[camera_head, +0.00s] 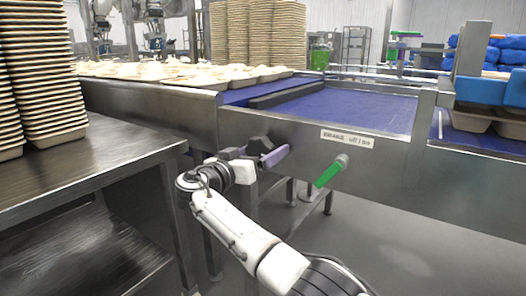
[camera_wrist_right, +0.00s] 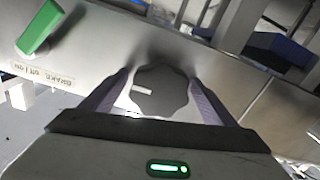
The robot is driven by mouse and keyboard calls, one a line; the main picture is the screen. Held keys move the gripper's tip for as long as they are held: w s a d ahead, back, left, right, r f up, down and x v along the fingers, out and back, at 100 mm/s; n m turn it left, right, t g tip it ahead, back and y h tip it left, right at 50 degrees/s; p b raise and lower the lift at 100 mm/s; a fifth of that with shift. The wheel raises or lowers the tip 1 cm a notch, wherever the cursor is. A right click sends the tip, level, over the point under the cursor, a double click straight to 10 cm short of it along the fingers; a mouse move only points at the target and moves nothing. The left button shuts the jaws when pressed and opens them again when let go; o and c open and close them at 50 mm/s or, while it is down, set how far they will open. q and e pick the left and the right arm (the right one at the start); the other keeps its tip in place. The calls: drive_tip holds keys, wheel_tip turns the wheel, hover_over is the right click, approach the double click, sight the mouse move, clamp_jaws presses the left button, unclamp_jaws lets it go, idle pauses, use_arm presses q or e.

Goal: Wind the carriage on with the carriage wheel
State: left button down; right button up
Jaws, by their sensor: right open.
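The carriage wheel (camera_wrist_right: 160,92) is a dark, lobed knob with a short pale mark, on the steel front panel. It also shows in the head view (camera_head: 259,143), partly covered by my gripper. My right gripper (camera_head: 266,155) is at the wheel, and its purple-grey fingers stand on either side of it in the right wrist view (camera_wrist_right: 161,98). The fingers are open; I cannot tell whether they touch the wheel. My left gripper is not in view.
A green brake lever (camera_head: 330,171) sticks out right of the wheel, below a brake label (camera_head: 347,138). A blue belt (camera_head: 350,108) runs above the panel. A steel table (camera_head: 75,165) with stacked trays (camera_head: 45,85) stands at left. Filled trays (camera_head: 165,71) line the back.

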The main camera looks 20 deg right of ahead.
drive_tip(key=c, duration=1)
drive_tip(key=shift+c, duration=0.2)
